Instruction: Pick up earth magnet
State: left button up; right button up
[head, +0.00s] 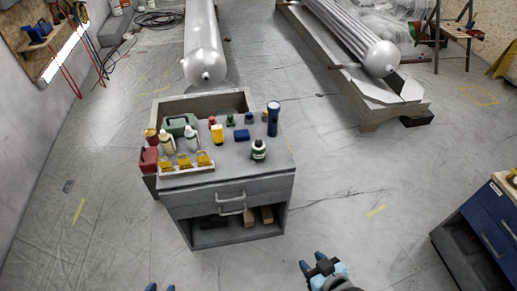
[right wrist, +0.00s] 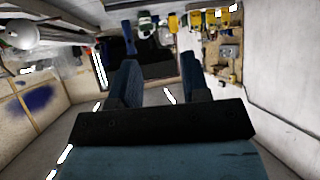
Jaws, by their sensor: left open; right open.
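A grey drawer cabinet (head: 240,178) stands mid-floor with several small items on its top. I cannot tell for certain which is the earth magnet. Candidates are the three yellow pieces (head: 185,162) in a row at the front left edge, and a yellow block (head: 217,134) further back. Small red (head: 212,121) and green (head: 230,119) pieces stand behind that block. My right gripper (head: 316,266) is open and empty, low in front of the cabinet and to its right. Its two fingers stand apart in the right wrist view (right wrist: 160,82). My left gripper (head: 159,288) is open, only its blue tips showing at the bottom edge.
A blue-drawered cabinet (head: 490,225) stands at the right. Large metal cylinders (head: 203,45) lie behind. Floor in front is clear.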

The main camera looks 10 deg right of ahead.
aim_at(258, 154)
jog(key=i+j, duration=0.45)
jog(key=i+j+z, duration=0.1)
jog(key=i+j, duration=0.35)
jog(key=j, duration=0.15)
jog(key=i+j, duration=0.4)
jog(key=j, duration=0.15)
jog(key=l+z, duration=0.05)
